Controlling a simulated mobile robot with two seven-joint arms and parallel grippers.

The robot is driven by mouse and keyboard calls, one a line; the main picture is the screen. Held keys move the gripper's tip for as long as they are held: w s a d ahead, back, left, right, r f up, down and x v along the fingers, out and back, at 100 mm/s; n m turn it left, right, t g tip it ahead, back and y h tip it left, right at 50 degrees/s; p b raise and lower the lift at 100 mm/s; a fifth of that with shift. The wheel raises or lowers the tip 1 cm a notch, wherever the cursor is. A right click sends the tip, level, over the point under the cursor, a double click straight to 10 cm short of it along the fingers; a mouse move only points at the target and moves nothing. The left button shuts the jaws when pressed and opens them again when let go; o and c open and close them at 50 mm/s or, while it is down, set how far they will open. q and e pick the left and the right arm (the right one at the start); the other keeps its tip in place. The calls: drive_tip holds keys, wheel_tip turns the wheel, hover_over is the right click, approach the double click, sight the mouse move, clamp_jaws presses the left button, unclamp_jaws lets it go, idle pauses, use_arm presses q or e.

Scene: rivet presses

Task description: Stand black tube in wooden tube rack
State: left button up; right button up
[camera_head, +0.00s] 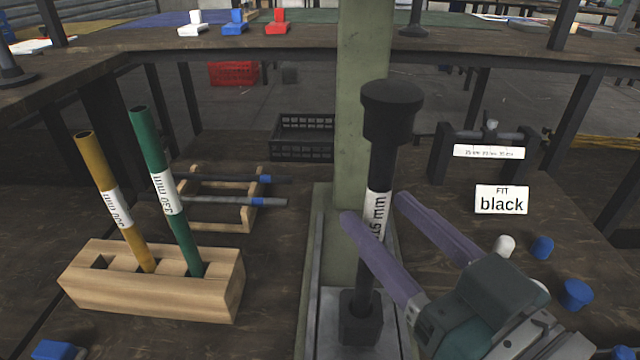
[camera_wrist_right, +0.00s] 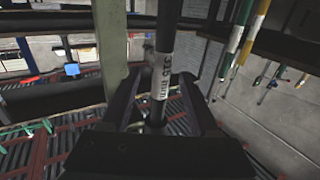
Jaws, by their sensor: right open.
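The black tube (camera_head: 382,165) with a white label stands upright in the press fixture, its foot in a dark socket (camera_head: 361,318) and its top under a round black head (camera_head: 391,100). My right gripper (camera_head: 374,206) is open, one finger on each side of the tube at label height; contact cannot be told. In the right wrist view the tube (camera_wrist_right: 168,40) runs between the two fingers. The wooden tube rack (camera_head: 150,300) is at the left, holding a tilted yellow tube (camera_head: 105,185) and a tilted green tube (camera_head: 160,180). Its leftmost hole is empty. My left gripper is not in view.
A green-grey press column (camera_head: 362,60) rises just behind the tube. A "FIT black" sign (camera_head: 501,200) and blue and white caps (camera_head: 576,294) are at the right. A low wooden cradle (camera_head: 222,222) with rods and a black crate (camera_head: 302,138) lie behind the rack.

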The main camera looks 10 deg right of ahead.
drive_tip(key=b+x, duration=0.1)
drive_tip(key=x, duration=0.4)
drive_tip(key=shift+w+a+r, duration=0.1)
clamp_jaws()
idle(0.3)
idle(0.9)
